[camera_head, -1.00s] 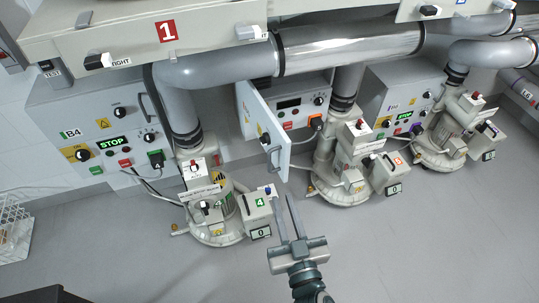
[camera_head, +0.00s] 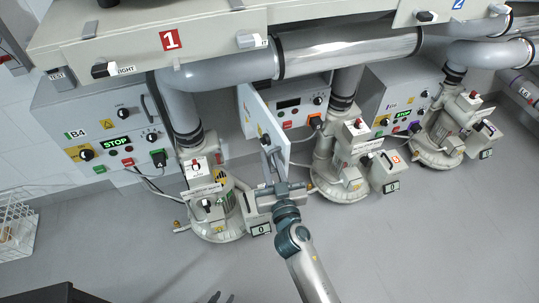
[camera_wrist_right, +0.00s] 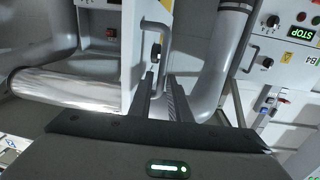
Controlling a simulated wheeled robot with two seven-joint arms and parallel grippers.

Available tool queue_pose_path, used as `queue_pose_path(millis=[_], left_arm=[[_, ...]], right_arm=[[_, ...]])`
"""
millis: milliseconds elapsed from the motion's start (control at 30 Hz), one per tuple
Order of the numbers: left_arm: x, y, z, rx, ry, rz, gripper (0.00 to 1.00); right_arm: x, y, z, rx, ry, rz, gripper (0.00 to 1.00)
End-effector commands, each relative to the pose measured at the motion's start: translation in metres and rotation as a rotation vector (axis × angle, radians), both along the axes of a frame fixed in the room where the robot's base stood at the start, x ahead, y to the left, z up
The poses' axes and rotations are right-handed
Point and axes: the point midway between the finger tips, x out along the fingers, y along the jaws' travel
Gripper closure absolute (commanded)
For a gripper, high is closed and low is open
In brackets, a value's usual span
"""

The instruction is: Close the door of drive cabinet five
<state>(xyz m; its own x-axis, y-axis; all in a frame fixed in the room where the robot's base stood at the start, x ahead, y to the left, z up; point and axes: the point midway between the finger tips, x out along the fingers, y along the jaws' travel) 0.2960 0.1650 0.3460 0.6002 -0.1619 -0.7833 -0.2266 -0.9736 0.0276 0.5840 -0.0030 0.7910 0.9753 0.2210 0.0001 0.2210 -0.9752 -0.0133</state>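The middle grey drive cabinet (camera_head: 290,103) stands between the cabinet marked B4 and one with a purple label; its own number is not readable. Its white door (camera_head: 252,108) is swung open towards me, with a yellow warning sticker and a bar handle. The handle (camera_wrist_right: 166,48) shows in the right wrist view. My right gripper (camera_head: 272,160) is at the door's lower handle area, its fingers (camera_wrist_right: 163,98) apart with the handle's near end between or just beyond them; contact is unclear.
Cabinet B4 (camera_head: 95,125) is at left, the purple-labelled cabinet (camera_head: 400,95) at right. Blowers (camera_head: 215,215) (camera_head: 345,175) stand on the floor close beside my right gripper. Thick grey pipes (camera_head: 340,58) run above. The front floor is clear.

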Motion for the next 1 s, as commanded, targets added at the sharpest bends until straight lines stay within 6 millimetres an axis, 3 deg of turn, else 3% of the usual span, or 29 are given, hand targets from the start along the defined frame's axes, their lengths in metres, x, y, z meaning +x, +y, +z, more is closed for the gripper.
queue_pose_path(millis=[167, 467, 567, 1000], left_arm=[[0.0009, -0.0017, 0.0019, -0.003, -0.011, -0.002, 0.69], [0.0006, -0.0017, 0.0017, -0.003, -0.011, -0.002, 0.69], [0.0006, -0.0017, 0.0017, -0.003, -0.011, -0.002, 0.69], [0.0018, -0.0023, 0.0059, -0.007, -0.021, -0.002, 0.69]], right_arm=[[0.0104, 0.0021, 0.0002, 0.000, 0.000, 0.000, 0.83], [0.0116, 0.0023, -0.0003, 0.000, 0.001, 0.000, 0.83], [0.0115, 0.0024, -0.0002, 0.001, 0.001, 0.000, 1.00], [0.0131, -0.0029, 0.0007, -0.001, 0.000, 0.013, 1.00]])
